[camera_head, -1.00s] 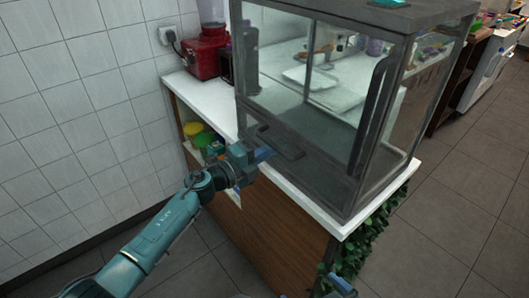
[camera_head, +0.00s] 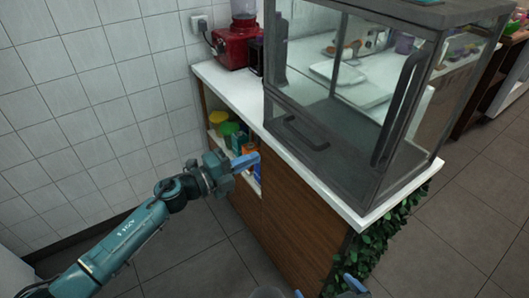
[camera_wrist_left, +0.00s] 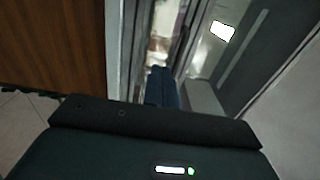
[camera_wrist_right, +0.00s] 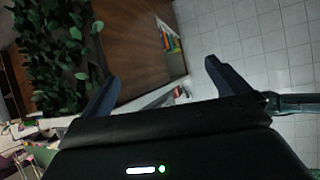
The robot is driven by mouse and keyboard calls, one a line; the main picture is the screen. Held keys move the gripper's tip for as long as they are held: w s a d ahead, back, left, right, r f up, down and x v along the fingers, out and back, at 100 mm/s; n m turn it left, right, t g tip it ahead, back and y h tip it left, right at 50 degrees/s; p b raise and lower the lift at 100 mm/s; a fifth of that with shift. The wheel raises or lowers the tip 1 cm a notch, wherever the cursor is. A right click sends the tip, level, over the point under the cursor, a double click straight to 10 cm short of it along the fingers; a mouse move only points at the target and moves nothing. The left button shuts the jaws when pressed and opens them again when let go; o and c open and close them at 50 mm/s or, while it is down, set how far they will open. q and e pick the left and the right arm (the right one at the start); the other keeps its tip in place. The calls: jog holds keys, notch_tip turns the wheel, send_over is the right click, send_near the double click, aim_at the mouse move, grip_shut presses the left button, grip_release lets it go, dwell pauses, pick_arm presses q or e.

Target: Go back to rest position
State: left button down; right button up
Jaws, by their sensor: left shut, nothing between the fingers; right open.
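My left gripper (camera_head: 251,161) is shut and empty in the head view. It is in front of the counter's open side shelf, below the glass display case (camera_head: 345,110). In the left wrist view its closed fingers (camera_wrist_left: 162,88) point toward a narrow bright gap beside a brown wooden panel. My right gripper (camera_wrist_right: 158,85) is open and empty in the right wrist view, with its fingers wide apart. In the head view the tips of the right gripper (camera_head: 328,288) show at the bottom edge, in front of the counter.
The white-topped counter (camera_head: 222,85) with brown wooden sides (camera_head: 295,215) carries the display case and a red machine (camera_head: 236,45). Leafy greenery (camera_head: 385,235) hangs at its right end. A tiled wall (camera_head: 90,100) stands left. Grey floor (camera_head: 450,230) is clear at right.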

pick_arm(q)
jog(key=s+a+f+n+y+p, duration=0.1)
jog(key=s+a+f+n+y, duration=0.2)
jog(key=s+n, duration=0.5)
jog(key=s+a+f+n+y+p, duration=0.1)
jog(key=s+a+f+n+y, duration=0.2)
jog(key=s+f+n+y, duration=0.2)
jog(key=s+a+f+n+y+p, duration=0.1)
jog(key=s+a+f+n+y, duration=0.2)
jog(key=s+n, duration=0.9)
notch_tip(320, 180, down, 3)
jog(key=shift+a+r+n+t+y, duration=0.15)
jog(key=shift+a+n+t+y, duration=0.3)
jog(key=shift+n, duration=0.15)
jog(key=shift+s, duration=0.1)
